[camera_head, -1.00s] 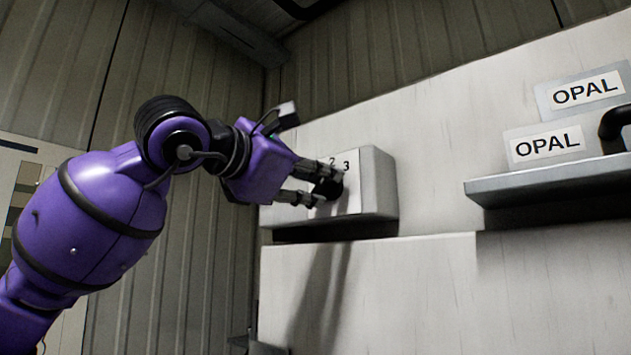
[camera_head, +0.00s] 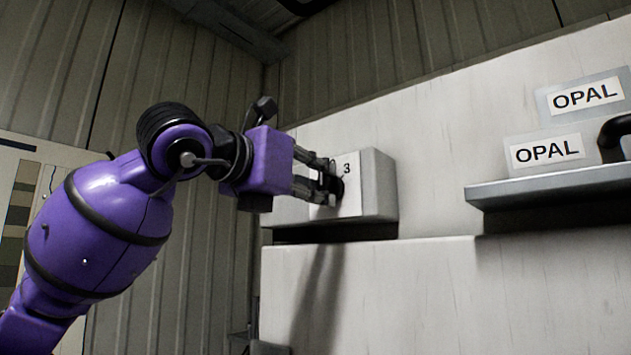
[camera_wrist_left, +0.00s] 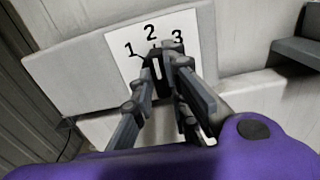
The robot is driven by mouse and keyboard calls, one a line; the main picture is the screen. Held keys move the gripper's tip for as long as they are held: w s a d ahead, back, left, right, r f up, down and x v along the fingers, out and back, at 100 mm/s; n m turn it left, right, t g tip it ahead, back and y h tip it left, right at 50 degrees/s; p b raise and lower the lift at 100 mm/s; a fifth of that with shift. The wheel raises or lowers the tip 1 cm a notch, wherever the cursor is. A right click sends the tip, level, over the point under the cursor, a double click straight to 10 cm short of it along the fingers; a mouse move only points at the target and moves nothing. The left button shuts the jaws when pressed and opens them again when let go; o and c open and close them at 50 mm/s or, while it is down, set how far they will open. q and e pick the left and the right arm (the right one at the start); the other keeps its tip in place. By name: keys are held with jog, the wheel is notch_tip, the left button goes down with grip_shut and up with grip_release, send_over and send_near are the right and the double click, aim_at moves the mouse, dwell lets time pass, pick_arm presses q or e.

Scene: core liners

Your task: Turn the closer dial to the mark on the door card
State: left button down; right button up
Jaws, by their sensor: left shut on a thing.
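The dial (camera_head: 338,187) is a dark knob on a white number plate (camera_head: 351,205), on the front of a pale box (camera_head: 378,185) against the wall. My left gripper (camera_head: 332,183) is shut on the dial. In the left wrist view the fingers (camera_wrist_left: 168,68) press on either side of the black knob (camera_wrist_left: 155,58), which carries a white line. The printed numbers 1, 2 and 3 show above it on the plate (camera_wrist_left: 125,35). The fingers hide part of the knob, so its exact setting is hard to tell. I cannot make out a door card. My right gripper is not in view.
A pale ledge (camera_head: 400,245) runs below the box. A board with coloured patches (camera_head: 18,190) is at the far left.

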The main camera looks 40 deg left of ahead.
pick_arm(q)
jog(key=n, duration=0.4)
jog(key=shift+n, duration=0.3)
jog(key=n, duration=0.4)
jog(key=shift+n, duration=0.4)
jog(key=shift+f, duration=0.1)
jog(key=c, duration=1.7)
grip_release()
jog(key=shift+s, duration=0.15)
jog(key=s, duration=0.7)
jog(key=s+a, duration=0.1)
jog(key=s, duration=0.3)
jog(key=shift+s, duration=0.35)
